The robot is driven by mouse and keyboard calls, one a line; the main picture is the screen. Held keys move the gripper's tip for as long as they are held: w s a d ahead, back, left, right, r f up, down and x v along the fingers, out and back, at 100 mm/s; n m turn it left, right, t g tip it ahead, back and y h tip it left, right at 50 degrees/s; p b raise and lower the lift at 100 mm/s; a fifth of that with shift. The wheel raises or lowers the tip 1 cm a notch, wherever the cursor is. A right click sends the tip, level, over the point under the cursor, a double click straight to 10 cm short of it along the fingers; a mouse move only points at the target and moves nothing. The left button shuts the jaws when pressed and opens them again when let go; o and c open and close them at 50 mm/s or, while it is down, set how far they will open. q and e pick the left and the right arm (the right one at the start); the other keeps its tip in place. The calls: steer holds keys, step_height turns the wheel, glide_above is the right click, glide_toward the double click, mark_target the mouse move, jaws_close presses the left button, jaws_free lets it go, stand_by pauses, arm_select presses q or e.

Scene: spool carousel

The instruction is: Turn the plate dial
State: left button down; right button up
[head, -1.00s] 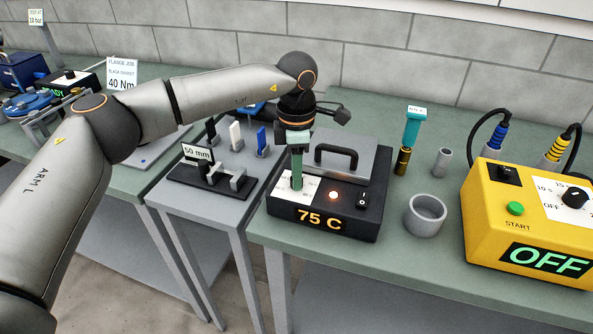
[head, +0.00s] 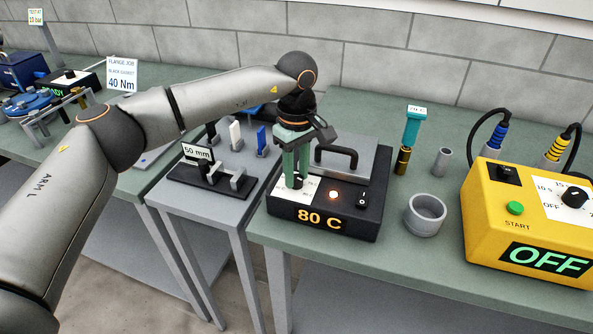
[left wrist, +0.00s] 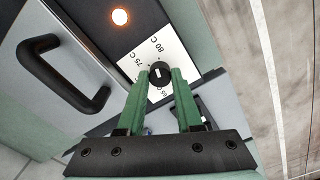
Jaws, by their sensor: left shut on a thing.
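The plate dial is a small black knob (left wrist: 158,77) with a white mark, on a white scale card in the left wrist view. The card (left wrist: 176,58) carries marks such as 75 C and 80 C. My left gripper (left wrist: 160,74) points down at the knob, its two green fingers shut on it from both sides. In the head view the left gripper (head: 297,184) stands over the card and partly hides the knob. The hot plate unit (head: 283,208) is a black box whose display reads 80 C. Its round lamp (head: 333,194) glows orange. My right gripper is not in view.
A grey lid with a black handle (head: 338,154) sits just behind the dial. A black rocker switch (head: 363,199) is at the unit's right. A grey cup (head: 426,214) and a yellow box (head: 530,225) reading OFF stand further right. A 50 mm stand (head: 212,181) is left.

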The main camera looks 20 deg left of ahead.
mark_target(296, 177)
arm_select(q)
steer(key=shift+r+m, duration=0.1)
steer(key=shift+m, duration=1.1)
steer(key=c, duration=0.6)
jaws_free()
step_height(296, 177, up, 12)
steer(key=shift+r, duration=0.25)
steer(key=shift+f, duration=0.1)
